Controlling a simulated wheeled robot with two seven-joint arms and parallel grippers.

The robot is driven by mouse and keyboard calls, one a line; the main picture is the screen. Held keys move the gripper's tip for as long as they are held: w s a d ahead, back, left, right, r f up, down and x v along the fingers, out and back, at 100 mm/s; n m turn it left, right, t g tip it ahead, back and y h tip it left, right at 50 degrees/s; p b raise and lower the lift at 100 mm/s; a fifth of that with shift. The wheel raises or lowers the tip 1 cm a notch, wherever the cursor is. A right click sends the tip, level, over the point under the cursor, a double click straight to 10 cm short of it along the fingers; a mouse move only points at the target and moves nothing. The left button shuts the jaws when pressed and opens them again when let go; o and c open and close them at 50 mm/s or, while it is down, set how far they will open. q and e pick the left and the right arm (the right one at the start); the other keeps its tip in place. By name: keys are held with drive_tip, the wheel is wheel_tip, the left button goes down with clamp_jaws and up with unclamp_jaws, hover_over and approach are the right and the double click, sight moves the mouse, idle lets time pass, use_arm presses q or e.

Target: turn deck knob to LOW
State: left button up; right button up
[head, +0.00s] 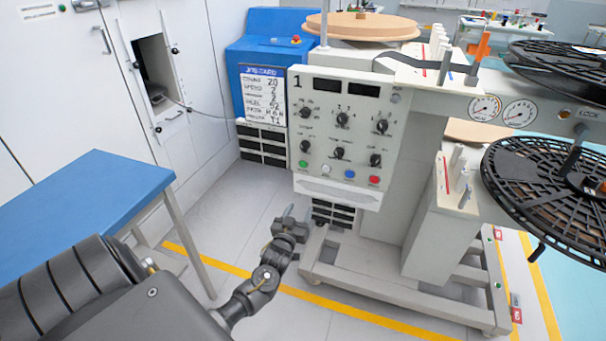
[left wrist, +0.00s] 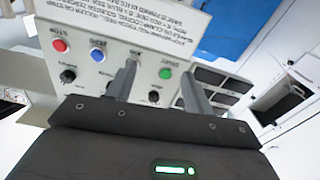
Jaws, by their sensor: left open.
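The white control panel (head: 340,130) marked 1 carries several black knobs in two rows. The lower row has a left knob (head: 304,146), a middle knob (head: 340,153) and a right knob (head: 376,160). Their lettering is too small to read, so I cannot tell which is the deck knob or its setting. My left gripper (head: 289,214) is open and empty, below the panel's lower left. In the left wrist view the panel appears upside down; the open fingers (left wrist: 158,82) stand before it, with one knob (left wrist: 154,96) between them. My right gripper is not in view.
Green (head: 303,163), white, blue and red (head: 374,180) buttons line the panel's lower edge, above a pale ledge (head: 337,193). A blue-topped table (head: 95,190) stands at left. Black reels (head: 560,190) stick out at right. A blue cabinet (head: 262,40) stands behind.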

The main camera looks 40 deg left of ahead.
sight(303, 149)
use_arm(q)
wheel_tip(303, 149, up, 12)
drive_tip(key=w+a+n+t+y+b, duration=0.1)
drive_tip(key=a+n+t+y+b, duration=0.1)
drive_tip(key=a+n+t+y, duration=0.1)
drive_tip(key=x, duration=0.9)
drive_tip(key=shift+w, duration=0.35)
drive_tip(key=shift+w+a+r, duration=0.15)
drive_tip(key=shift+w+a, duration=0.05)
drive_tip(key=shift+w, duration=0.2)
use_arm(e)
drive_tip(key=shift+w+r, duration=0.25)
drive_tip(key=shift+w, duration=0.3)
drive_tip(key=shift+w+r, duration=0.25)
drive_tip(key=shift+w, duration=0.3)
